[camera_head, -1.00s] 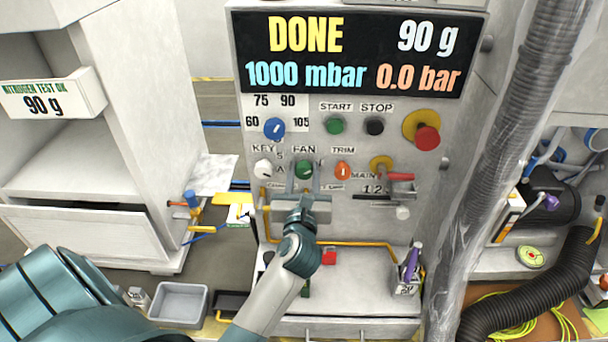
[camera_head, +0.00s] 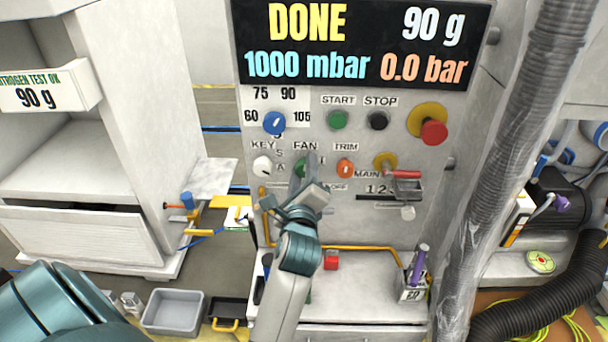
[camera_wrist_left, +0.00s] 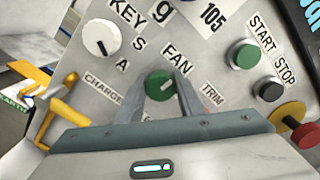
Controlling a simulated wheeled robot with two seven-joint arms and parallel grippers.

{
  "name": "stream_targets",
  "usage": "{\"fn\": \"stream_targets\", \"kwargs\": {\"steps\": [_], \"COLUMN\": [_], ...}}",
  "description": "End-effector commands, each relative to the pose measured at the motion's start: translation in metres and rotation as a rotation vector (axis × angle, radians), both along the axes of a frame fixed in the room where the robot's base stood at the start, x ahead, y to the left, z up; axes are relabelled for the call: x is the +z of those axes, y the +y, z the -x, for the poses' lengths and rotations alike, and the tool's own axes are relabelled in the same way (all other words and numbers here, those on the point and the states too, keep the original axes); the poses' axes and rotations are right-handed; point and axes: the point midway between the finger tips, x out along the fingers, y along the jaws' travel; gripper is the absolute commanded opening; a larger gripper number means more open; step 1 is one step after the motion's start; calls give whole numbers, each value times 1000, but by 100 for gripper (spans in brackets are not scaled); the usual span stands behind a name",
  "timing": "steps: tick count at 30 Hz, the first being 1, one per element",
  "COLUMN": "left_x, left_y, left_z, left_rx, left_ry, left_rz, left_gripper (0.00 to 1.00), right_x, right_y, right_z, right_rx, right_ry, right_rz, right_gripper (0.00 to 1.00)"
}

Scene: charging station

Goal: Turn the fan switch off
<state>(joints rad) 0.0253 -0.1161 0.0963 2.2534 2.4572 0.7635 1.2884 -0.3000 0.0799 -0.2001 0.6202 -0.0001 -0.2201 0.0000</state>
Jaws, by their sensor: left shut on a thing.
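The fan switch is a green knob under the FAN label; it shows in the left wrist view (camera_wrist_left: 160,84) between my left fingers. In the head view my left gripper (camera_head: 304,170) is at the panel, right over the FAN position, and hides most of the knob. It is turned at an angle and its fingers are shut on the knob. In the left wrist view the left gripper (camera_wrist_left: 163,88) has one finger on each side of the knob. The knob's pointer and the marks below it are hidden. My right gripper is not in view.
Beside the fan switch are the white KEY knob (camera_head: 263,166) and the orange TRIM knob (camera_head: 345,168). Above are the green START button (camera_head: 338,120), the black STOP button (camera_head: 378,121) and a red emergency button (camera_head: 433,132). A yellow pipe (camera_head: 362,248) runs below the panel.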

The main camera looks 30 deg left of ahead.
Motion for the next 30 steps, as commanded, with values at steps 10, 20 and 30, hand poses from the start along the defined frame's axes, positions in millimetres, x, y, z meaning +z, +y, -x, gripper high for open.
{"fn": "stream_targets", "kwargs": {"steps": [10, 20, 30], "left_x": [-1, -1, -1], "left_y": [0, 0, 0], "left_z": [0, 0, 0], "left_rx": [0, 0, 0], "left_ry": [-54, -56, -56], "left_rz": [92, 96, 95], "left_gripper": [12, 12, 52], "right_x": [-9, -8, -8], "right_y": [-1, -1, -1], "right_z": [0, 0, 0], "right_rx": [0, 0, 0], "right_ry": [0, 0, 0], "right_rz": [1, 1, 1], "right_gripper": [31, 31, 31]}}
